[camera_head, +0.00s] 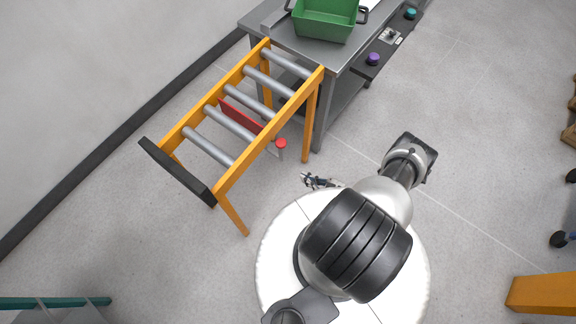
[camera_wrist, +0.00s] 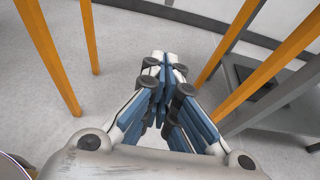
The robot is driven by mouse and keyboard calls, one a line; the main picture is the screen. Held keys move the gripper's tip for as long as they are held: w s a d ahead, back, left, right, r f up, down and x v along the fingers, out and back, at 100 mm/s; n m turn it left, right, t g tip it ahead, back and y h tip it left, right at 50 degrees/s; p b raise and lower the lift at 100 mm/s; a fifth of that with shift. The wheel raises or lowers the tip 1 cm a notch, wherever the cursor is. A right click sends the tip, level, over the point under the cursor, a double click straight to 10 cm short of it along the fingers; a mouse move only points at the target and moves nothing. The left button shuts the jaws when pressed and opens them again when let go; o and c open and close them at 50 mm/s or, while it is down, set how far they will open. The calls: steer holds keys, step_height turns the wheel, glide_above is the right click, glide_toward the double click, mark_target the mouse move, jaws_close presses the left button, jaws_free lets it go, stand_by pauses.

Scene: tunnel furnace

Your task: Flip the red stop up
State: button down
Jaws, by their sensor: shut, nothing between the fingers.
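The red stop (camera_head: 236,113) is a flat red plate between the grey rollers of the orange roller conveyor (camera_head: 200,121). It sits low, partly hidden by the rollers. A round red knob (camera_head: 281,143) on a short grey post stands at the conveyor's right side, near the stop's lower end. My gripper (camera_head: 307,178) is low, to the right of and below the knob in the head view, apart from it. In the wrist view its fingers (camera_wrist: 166,62) are shut with nothing between them. Neither stop nor knob shows in the wrist view.
A grey metal table (camera_head: 335,53) adjoins the conveyor's far end and bears a green crate (camera_head: 325,27). A purple button (camera_head: 373,59) and a teal button (camera_head: 410,14) sit along its edge. Orange conveyor legs (camera_wrist: 252,82) flank my gripper's view.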

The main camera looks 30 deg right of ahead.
steer(key=shift+w, duration=0.1)
steer(key=b+x, duration=0.3)
steer(key=x, duration=0.7)
steer(key=shift+r, duration=2)
step_height(320, 180, up, 10)
steer(key=p, duration=0.7)
steer(key=shift+r, duration=0.15)
